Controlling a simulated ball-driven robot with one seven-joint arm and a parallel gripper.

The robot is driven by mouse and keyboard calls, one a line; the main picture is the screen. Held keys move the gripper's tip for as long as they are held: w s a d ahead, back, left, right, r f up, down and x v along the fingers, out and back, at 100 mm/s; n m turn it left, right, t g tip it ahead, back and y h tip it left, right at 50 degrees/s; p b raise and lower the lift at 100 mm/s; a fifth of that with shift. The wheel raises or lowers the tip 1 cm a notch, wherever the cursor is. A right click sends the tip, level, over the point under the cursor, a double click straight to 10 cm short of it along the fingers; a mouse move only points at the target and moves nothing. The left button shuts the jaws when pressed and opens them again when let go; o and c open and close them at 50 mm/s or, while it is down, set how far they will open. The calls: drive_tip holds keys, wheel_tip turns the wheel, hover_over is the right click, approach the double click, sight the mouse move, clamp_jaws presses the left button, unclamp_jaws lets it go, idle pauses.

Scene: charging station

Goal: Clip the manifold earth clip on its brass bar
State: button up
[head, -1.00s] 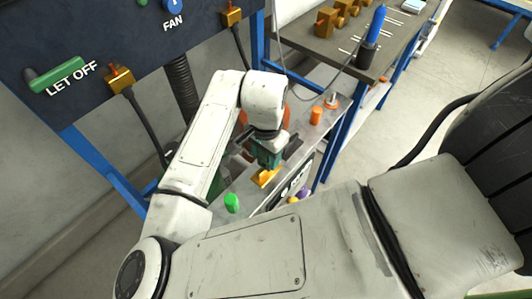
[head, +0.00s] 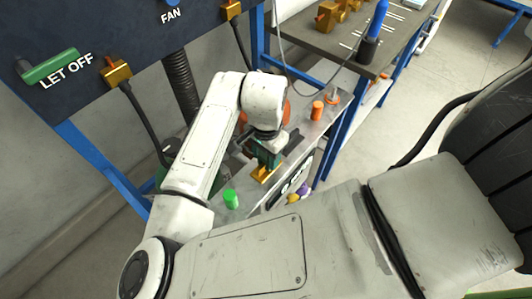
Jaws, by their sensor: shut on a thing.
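My gripper (head: 268,146) points down over the narrow metal bench at the centre of the head view. It is shut on a dark green block, which I take to be the manifold earth clip (head: 266,158). The yellow brass bar (head: 263,174) lies on the bench directly under the clip. The clip's lower end meets or overlaps the bar in the picture. I cannot tell whether they touch or whether the clip grips the bar. My wrist hides the top of the clip.
A green cylinder (head: 231,199) stands left of the bar, and an orange cylinder (head: 317,110) stands behind right. A dark panel (head: 110,45) with a green LET OFF handle (head: 50,66) hangs at upper left. A workbench (head: 345,52) with brass blocks stands behind.

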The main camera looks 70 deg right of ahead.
drive_tip(key=shift+f+b, duration=0.35)
drive_tip(key=shift+f, duration=0.2)
drive_tip(key=o, duration=1.1)
drive_tip(key=shift+o, duration=0.2)
drive_tip(key=shift+r, duration=0.1)
wheel_tip(320, 180, up, 11)
drive_tip(key=shift+f+p, duration=0.15)
drive_tip(key=shift+p, duration=0.15)
